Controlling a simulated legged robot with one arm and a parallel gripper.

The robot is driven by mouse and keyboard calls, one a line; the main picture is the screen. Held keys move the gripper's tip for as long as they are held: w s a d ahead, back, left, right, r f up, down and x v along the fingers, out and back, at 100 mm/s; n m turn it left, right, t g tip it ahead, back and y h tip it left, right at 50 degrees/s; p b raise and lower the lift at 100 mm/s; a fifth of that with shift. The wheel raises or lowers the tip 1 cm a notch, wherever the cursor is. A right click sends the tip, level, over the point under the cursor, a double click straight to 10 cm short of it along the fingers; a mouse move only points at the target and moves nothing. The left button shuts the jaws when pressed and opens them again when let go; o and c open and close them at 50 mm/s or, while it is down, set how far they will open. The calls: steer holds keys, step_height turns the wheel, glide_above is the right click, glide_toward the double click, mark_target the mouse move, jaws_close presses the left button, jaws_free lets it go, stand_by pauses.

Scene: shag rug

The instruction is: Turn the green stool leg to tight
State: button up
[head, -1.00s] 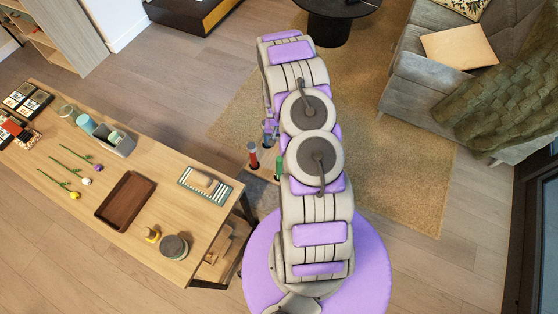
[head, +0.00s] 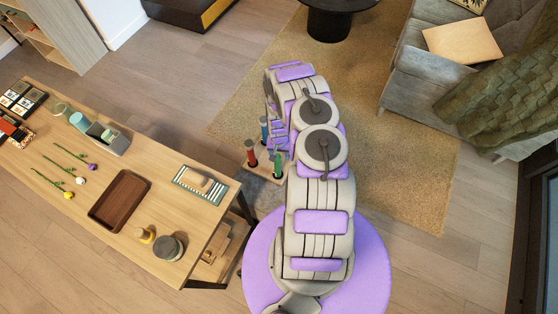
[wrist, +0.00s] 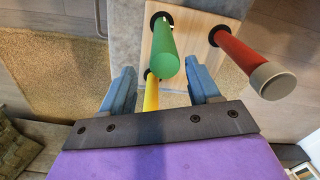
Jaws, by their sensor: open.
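The green stool leg (wrist: 167,50) stands up from the pale wooden stool seat (wrist: 190,45) in the wrist view. It also shows in the head view (head: 278,166). My gripper (wrist: 161,72) has its blue fingers apart, with the green leg's near end between or just ahead of the fingertips; the exact depth is unclear. No finger visibly touches it. A red leg (wrist: 242,54) with a grey cap stands to the right. A yellow leg (wrist: 152,92) shows behind, partly hidden. A blue leg (head: 264,127) is beside my arm in the head view.
A wooden table (head: 130,240) on the left holds a brown tray (head: 120,199), a striped mat (head: 200,184), flowers and containers. A grey sofa (head: 400,92) stands at upper right and a round black table (head: 330,20) at the top. The tan rug (head: 400,170) is mostly clear.

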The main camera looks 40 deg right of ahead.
mark_target(277, 160)
steer(key=f, duration=0.1)
steer(key=f+b, duration=0.1)
steer(key=f, duration=0.3)
steer(key=shift+a+f+b, duration=0.15)
steer(key=shift+a+b, duration=0.1)
steer(key=shift+b, duration=0.05)
steer(key=shift+c, duration=0.8)
steer(key=shift+a, duration=0.4)
steer(key=c, duration=0.5)
steer(key=shift+d, duration=0.1)
steer(key=c, duration=0.4)
steer(key=shift+d, duration=0.1)
